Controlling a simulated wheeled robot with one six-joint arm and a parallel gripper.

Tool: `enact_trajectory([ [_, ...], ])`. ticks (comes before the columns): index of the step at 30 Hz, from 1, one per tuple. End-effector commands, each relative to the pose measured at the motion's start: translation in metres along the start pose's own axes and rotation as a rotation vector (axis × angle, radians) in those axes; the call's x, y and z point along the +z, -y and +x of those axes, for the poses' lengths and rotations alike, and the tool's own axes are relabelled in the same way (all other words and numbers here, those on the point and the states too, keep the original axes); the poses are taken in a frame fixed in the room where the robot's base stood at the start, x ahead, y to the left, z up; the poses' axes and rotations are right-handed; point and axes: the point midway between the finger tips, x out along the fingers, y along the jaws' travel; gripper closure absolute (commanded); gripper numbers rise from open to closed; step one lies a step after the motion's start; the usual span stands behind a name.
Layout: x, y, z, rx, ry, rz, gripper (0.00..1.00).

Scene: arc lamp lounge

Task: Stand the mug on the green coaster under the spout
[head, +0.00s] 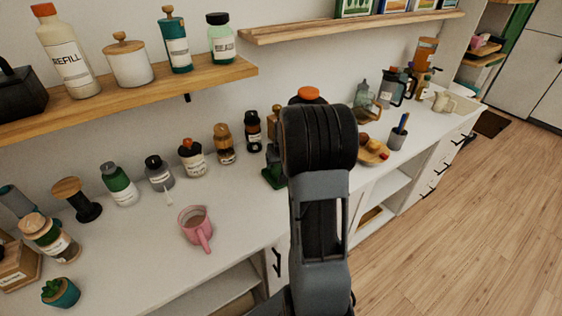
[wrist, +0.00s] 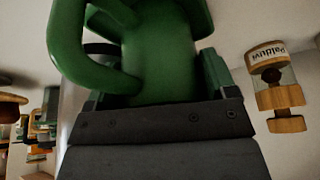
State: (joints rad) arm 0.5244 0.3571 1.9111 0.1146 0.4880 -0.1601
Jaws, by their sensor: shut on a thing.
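In the wrist view my gripper (wrist: 155,88) is shut on a green, rounded thing that looks like a mug (wrist: 160,55), with a loop like a handle on its left. It fills the upper middle of that view. I cannot make out the green coaster or a spout. A dark green base (head: 273,178) shows partly beside my arm; I cannot tell what it belongs to.
Several jars and bottles line the wall, among them an amber jar (head: 224,145). Right of my arm stand a yellow bowl (head: 372,152), a grey pen cup (head: 398,138) and glass pitchers (head: 392,88). A wooden shelf (head: 135,97) hangs above.

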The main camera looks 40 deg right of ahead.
Motion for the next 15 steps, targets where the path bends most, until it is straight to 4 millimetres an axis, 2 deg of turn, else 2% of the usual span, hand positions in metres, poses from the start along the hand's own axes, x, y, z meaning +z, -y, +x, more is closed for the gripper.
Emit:
enact_trajectory([
  [12,0.0010,-0.0005,0.0038,0.001,-0.004,0.000,0.67],
  [13,0.0018,-0.0005,0.0044,0.000,-0.002,0.000,0.21],
  [15,0.0014,-0.0005,0.0033,0.000,-0.002,0.000,0.14],
])
